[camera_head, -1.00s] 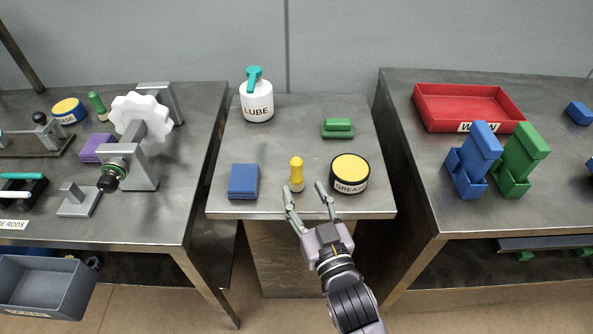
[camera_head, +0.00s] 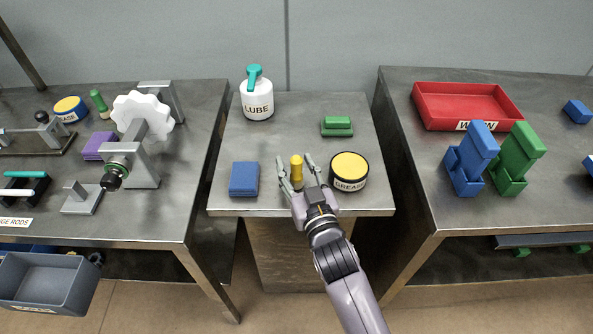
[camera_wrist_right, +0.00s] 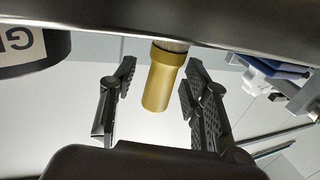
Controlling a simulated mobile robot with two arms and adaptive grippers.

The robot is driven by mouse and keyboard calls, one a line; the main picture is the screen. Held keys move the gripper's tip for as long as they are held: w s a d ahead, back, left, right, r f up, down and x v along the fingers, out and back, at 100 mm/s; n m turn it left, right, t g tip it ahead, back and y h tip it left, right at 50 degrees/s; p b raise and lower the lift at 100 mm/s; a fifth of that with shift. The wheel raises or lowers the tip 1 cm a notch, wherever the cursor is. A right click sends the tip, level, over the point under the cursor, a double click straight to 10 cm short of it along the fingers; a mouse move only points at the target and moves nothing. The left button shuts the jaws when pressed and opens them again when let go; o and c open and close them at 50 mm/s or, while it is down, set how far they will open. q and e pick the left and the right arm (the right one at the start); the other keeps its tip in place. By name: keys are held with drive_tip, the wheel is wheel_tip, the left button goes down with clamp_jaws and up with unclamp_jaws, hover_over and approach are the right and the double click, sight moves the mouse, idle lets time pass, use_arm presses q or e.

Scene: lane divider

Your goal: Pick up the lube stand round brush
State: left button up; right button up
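The round brush (camera_head: 296,167) stands upright with its yellow handle up near the front of the middle stand (camera_head: 262,206). My right gripper (camera_head: 297,174) is open, with one finger on each side of the brush. In the right wrist view the yellow handle (camera_wrist_right: 163,80) shows between the two open fingertips (camera_wrist_right: 155,90), with a gap on both sides. The lower part of the brush is partly hidden by the gripper in the head view. My left gripper is not in view.
A grease tin (camera_head: 349,172) stands close to the right of my right gripper. A blue cloth stack (camera_head: 244,179) lies to the left. The stand's centre is clear.

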clamp_jaws()
idle(0.3)
wheel_tip(320, 180, up, 20)
drive_tip(key=p, duration=0.2)
idle(0.5)
